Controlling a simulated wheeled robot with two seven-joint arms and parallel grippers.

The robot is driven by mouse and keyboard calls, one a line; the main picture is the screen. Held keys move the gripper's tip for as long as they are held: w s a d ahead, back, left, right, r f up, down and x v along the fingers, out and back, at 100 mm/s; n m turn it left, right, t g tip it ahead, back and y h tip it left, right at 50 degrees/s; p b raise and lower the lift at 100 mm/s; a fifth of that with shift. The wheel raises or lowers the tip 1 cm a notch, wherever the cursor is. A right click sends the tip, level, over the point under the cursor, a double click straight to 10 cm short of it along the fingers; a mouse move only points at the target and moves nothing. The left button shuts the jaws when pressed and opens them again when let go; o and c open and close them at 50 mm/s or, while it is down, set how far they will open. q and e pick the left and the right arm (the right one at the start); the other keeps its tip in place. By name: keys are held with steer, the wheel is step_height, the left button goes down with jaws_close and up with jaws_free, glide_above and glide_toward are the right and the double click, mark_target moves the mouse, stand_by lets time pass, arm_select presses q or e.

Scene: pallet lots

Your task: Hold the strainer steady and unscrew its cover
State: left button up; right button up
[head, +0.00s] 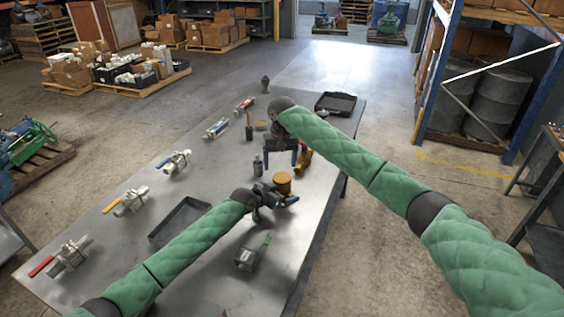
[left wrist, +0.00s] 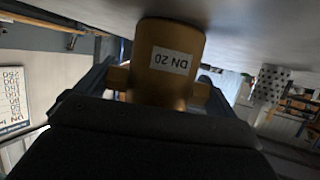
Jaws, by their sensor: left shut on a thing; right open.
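The brass-coloured strainer (head: 283,186) stands near the right edge of the metal table, with a round flat top. In the left wrist view its body (left wrist: 170,90) fills the space between my fingers and carries a white "DN 20" label. My left gripper (head: 281,198) is shut on the strainer from the left, low on its body. I cannot make out the seam between cover and body.
A yellow-brass fitting (head: 305,160) is close beside my right gripper. A small dark bottle (head: 257,166) stands left of the strainer. A black tray (head: 336,103) sits at the far end.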

mark_target(282, 177)
steer(key=m, duration=0.5)
steer(key=shift+d+m, duration=0.25)
steer(key=shift+m, duration=0.15)
steer(key=m, duration=0.5)
steer(key=shift+d+m, duration=0.1)
steer(key=shift+m, duration=0.2)
steer(key=shift+f, duration=4)
steer(key=c, duration=1)
steer(key=n, duration=0.6)
steer(key=shift+n, duration=0.3)
steer(key=o, duration=1.1)
